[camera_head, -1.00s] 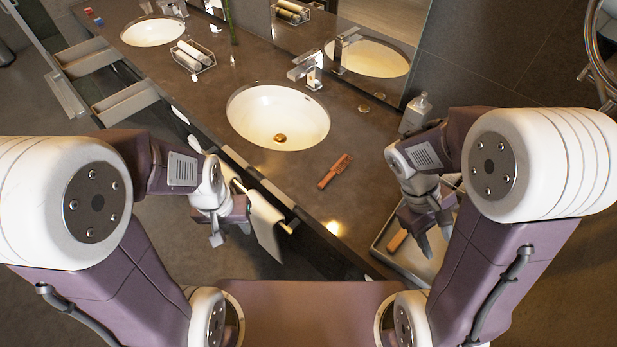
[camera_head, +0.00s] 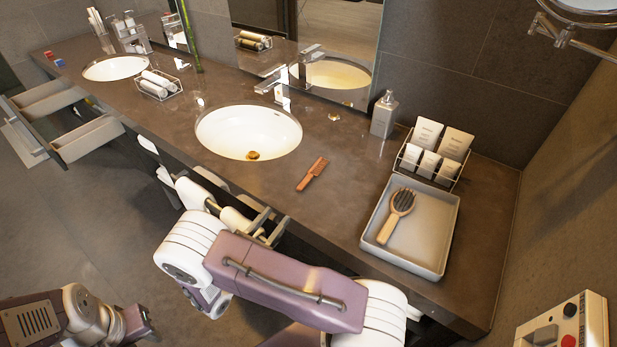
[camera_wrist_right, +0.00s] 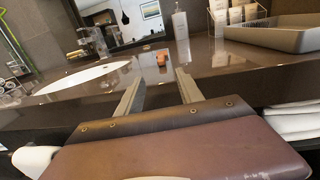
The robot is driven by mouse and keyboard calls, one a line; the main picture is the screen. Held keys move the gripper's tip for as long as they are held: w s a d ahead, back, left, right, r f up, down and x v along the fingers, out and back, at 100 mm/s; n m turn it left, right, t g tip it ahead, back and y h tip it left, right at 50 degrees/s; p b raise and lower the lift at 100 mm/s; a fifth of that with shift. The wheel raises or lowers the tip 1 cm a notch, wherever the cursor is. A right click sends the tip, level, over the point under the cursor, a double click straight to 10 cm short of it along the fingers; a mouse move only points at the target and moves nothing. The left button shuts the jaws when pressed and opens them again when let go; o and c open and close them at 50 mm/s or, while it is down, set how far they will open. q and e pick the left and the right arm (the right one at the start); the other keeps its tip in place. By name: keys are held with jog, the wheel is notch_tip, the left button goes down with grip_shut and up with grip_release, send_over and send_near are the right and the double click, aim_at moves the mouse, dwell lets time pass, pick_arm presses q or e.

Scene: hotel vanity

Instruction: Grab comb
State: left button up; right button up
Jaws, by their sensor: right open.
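The reddish-brown comb (camera_head: 312,173) lies flat on the dark countertop, just right of the nearer sink in the head view. In the right wrist view the comb (camera_wrist_right: 161,58) appears small, ahead and between the finger lines. My right gripper (camera_head: 268,223) is at the counter's front edge, short of the comb. Its two fingers (camera_wrist_right: 159,90) are apart with nothing between them. My left gripper (camera_head: 142,322) is low at the left, away from the counter; its jaw opening is unclear.
A grey tray (camera_head: 447,225) with a hairbrush (camera_head: 398,215) stands right of the comb. Behind are a rack of tubes (camera_head: 436,150) and a soap bottle (camera_head: 384,114). The sink (camera_head: 249,131) lies left. The counter around the comb is clear.

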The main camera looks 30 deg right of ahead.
aim_at(298, 190)
jog(key=p+x, duration=0.1)
jog(key=x, duration=1)
jog(key=shift+s+d+f, duration=0.1)
jog(key=shift+d+f, duration=0.05)
jog(key=shift+f, duration=0.05)
jog(key=shift+s, duration=0.1)
jog(key=c, duration=0.4)
grip_shut()
